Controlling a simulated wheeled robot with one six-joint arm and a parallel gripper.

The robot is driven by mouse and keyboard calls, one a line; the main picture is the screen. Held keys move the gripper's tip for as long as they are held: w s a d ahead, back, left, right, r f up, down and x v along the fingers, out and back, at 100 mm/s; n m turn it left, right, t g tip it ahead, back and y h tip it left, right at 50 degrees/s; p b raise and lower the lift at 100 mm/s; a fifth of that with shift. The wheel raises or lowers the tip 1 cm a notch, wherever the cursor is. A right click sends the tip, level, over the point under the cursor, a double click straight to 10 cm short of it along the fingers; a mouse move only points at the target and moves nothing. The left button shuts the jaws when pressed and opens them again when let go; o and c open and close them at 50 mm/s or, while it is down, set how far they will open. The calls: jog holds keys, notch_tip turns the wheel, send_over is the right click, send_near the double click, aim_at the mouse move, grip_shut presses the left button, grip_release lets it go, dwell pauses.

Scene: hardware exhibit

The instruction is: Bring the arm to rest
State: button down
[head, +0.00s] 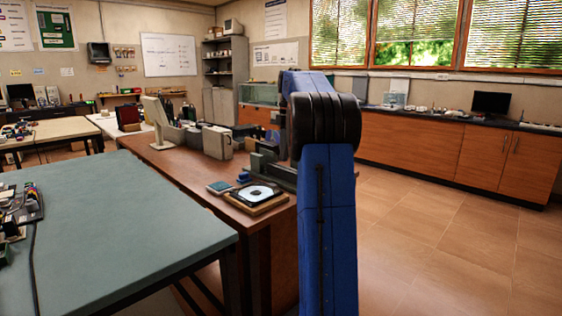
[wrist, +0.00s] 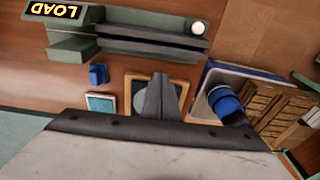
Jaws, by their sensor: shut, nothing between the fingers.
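My gripper (wrist: 160,82) shows in the wrist view with its two grey fingers together and nothing between them. It points over a disc on a square wooden base (wrist: 183,88) and hides part of it; I cannot tell the height of the fingertips above it. In the head view my blue arm (head: 328,225) stands upright right of centre, with a black joint at its top. The gripper itself is hidden in the head view. The wooden base with its disc (head: 262,191) lies near the end of the brown bench there.
A teal tile (head: 220,187) and a blue block (head: 243,177) lie beside the disc base. A grey-green device marked LOAD (wrist: 75,42) lies beyond them in the wrist view. A green-topped table (head: 110,225) is at left. Open tiled floor (head: 430,235) lies right of my arm.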

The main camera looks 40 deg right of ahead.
jog(key=shift+w+d+r, duration=0.1)
jog(key=shift+d+r, duration=2)
jog(key=shift+a, duration=0.15)
jog(key=s+a+f+m+t+h, duration=0.1)
jog(key=s+a+m, duration=0.25)
jog(key=a, duration=0.65)
jog(key=s+a+f+m, duration=0.1)
jog(key=s+a+m, duration=0.25)
jog(key=a, duration=0.55)
jog(key=s+a+f+m+t+h, duration=0.15)
jog(key=s+a, duration=0.25)
jog(key=a, duration=0.6)
jog(key=s+a+f+m+t, duration=0.1)
jog(key=s+a+f+m, duration=0.4)
jog(key=s+a+f, duration=0.2)
jog(key=s+a+f+m+t, duration=0.1)
jog(key=s+a+f+m, duration=0.4)
jog(key=s+f, duration=0.7)
jog(key=s+a+y, duration=0.1)
jog(key=s+a, duration=0.1)
jog(key=shift+s+a, duration=0.25)
jog(key=shift+a, duration=0.05)
